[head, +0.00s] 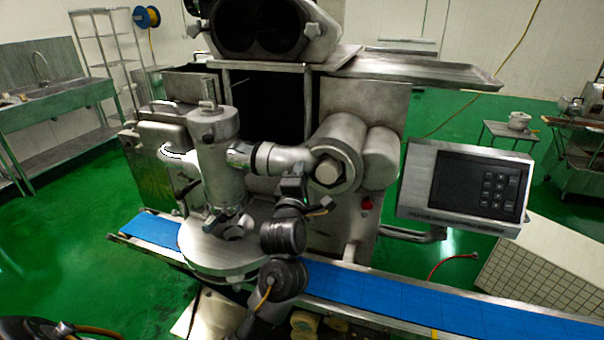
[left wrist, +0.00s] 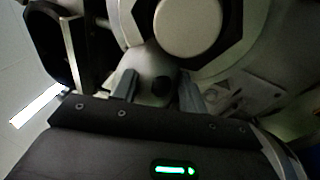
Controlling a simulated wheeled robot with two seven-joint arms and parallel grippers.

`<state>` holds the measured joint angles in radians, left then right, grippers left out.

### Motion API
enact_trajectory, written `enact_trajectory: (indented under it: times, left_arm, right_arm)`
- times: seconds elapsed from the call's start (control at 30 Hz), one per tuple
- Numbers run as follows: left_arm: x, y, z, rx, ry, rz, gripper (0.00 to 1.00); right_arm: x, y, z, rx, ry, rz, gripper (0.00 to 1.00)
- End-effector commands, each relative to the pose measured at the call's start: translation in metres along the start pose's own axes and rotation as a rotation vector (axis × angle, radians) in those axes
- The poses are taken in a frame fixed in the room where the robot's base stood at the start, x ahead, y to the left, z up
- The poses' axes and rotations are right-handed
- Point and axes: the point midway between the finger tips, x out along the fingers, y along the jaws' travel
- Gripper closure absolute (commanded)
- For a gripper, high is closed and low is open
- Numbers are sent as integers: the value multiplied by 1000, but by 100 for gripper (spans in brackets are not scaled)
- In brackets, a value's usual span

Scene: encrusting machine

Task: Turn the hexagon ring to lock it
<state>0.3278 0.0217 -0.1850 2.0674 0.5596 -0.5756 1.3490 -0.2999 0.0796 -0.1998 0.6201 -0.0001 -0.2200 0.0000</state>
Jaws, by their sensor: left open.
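The hexagon ring (head: 328,172) sits on the end of the thick horizontal metal cylinder at the front of the machine. In the left wrist view a dark six-sided band (left wrist: 233,43) surrounds a pale round plug (left wrist: 188,25) at the top. My left gripper (head: 297,172) is just left of the ring in the head view, and its fingers are small there. In the left wrist view its two grey fingers (left wrist: 157,88) are apart, below the ring. A rounded grey part with a dark hole shows between them; contact cannot be told. My right gripper is not in view.
The vertical metal column (head: 218,165) and its side pipe stand left of my gripper. A blue conveyor belt (head: 400,296) runs below, with a round metal disc (head: 215,258) over it. The control panel (head: 470,185) stands to the right.

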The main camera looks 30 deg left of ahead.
Motion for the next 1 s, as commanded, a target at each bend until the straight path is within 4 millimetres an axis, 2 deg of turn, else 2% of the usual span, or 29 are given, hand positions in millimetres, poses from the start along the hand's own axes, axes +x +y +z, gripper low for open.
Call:
enact_trajectory:
  times: [0.17,0.4,0.6,0.77,1.0]
  left_arm:
    - [-16,-3,0,-2,-1,0,58]
    - [-64,-4,0,-6,-1,-1,58]
    - [-95,-3,0,-4,-1,-2,58]
    - [-106,-1,0,-1,-1,-2,58]
    - [-108,0,0,1,-1,-1,58]
  right_arm:
    - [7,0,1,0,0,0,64]
    - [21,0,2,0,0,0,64]
    - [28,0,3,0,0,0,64]
    - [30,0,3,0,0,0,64]
    - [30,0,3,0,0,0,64]
